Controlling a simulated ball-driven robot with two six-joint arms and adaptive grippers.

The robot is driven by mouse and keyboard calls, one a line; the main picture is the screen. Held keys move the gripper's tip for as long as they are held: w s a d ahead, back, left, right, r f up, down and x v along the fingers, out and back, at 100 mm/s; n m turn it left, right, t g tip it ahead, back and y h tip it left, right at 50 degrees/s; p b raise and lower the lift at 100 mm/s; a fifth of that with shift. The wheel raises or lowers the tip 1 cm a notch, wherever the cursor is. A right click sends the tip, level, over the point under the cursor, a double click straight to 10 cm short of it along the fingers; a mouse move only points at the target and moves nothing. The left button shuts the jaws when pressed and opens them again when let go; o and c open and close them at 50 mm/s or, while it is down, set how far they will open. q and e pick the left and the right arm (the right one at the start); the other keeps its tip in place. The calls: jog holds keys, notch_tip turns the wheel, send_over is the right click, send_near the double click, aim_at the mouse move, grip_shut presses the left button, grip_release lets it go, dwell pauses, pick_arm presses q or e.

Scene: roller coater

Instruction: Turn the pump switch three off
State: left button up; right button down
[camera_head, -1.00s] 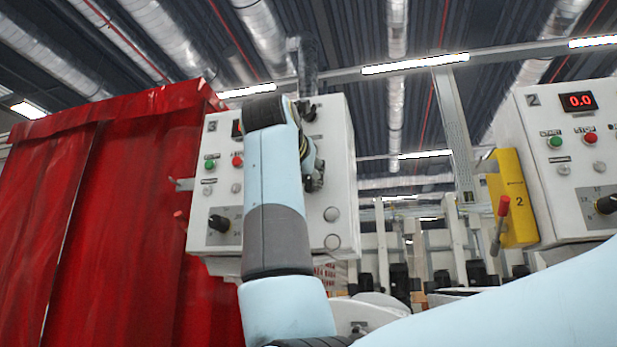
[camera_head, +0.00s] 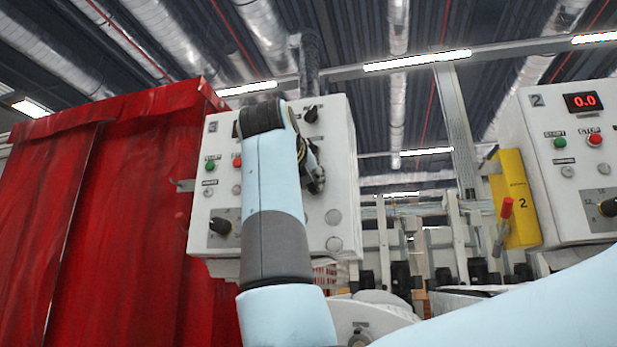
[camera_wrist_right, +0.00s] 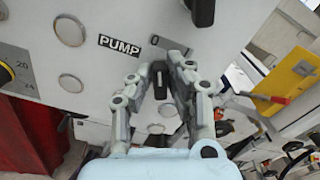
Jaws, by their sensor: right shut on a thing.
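Control panel 3 (camera_head: 344,128) is a white box left of centre in the head view, partly hidden by my right arm. My right gripper (camera_head: 316,178) is at the panel's front. In the wrist view, my right gripper (camera_wrist_right: 156,82) is shut on the black pump switch knob (camera_wrist_right: 158,76), with one finger on each side. The knob points up toward a "0" mark, to the right of the black PUMP label (camera_wrist_right: 119,46). In the head view the pump switch is hidden by my gripper and arm. My left gripper is not in view.
Another black knob (camera_head: 311,114) sits above my gripper on the panel. A dial (camera_head: 220,226) and green and red buttons are at left. A red curtain (camera_head: 120,210) hangs left. Panel 2 (camera_head: 545,180) and a yellow box (camera_head: 513,190) stand right.

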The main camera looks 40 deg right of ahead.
jog(key=shift+f+n, duration=0.1)
jog(key=shift+n, duration=0.4)
jog(key=c, duration=1.3)
grip_release()
jog(key=shift+w, duration=0.1)
